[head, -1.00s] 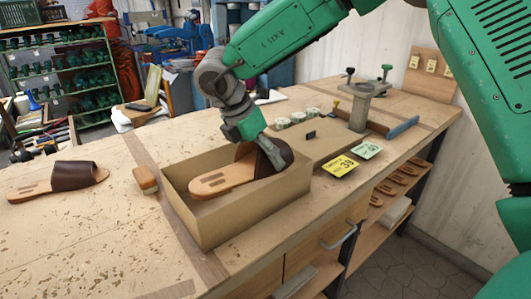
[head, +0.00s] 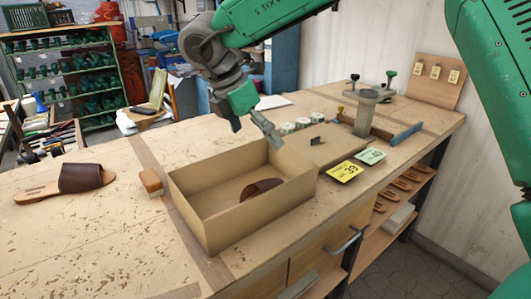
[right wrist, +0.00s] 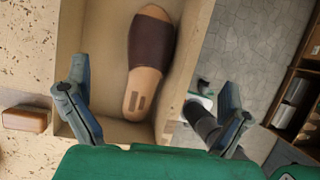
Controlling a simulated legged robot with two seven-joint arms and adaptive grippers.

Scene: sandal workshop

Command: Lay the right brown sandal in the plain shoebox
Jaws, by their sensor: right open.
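One brown sandal (head: 262,187) lies inside the plain shoebox (head: 232,218), near its right end, mostly hidden by the front wall in the head view. In the right wrist view the whole sandal (right wrist: 150,60) shows sole-down on the box floor, with a dark brown strap and tan sole. My right gripper (head: 255,128) is open and empty above the back of the box, its fingers spread wide; it also shows in the right wrist view (right wrist: 155,112). Another brown sandal (head: 80,178) lies on the bench at the left. My left gripper is not in view.
A wooden-backed brush (head: 150,181) lies just left of the box. A yellow card (head: 344,171) and a green card (head: 370,156) lie right of it. Several small round tins (head: 302,123) and a stand (head: 366,110) are behind. The bench's left front is clear.

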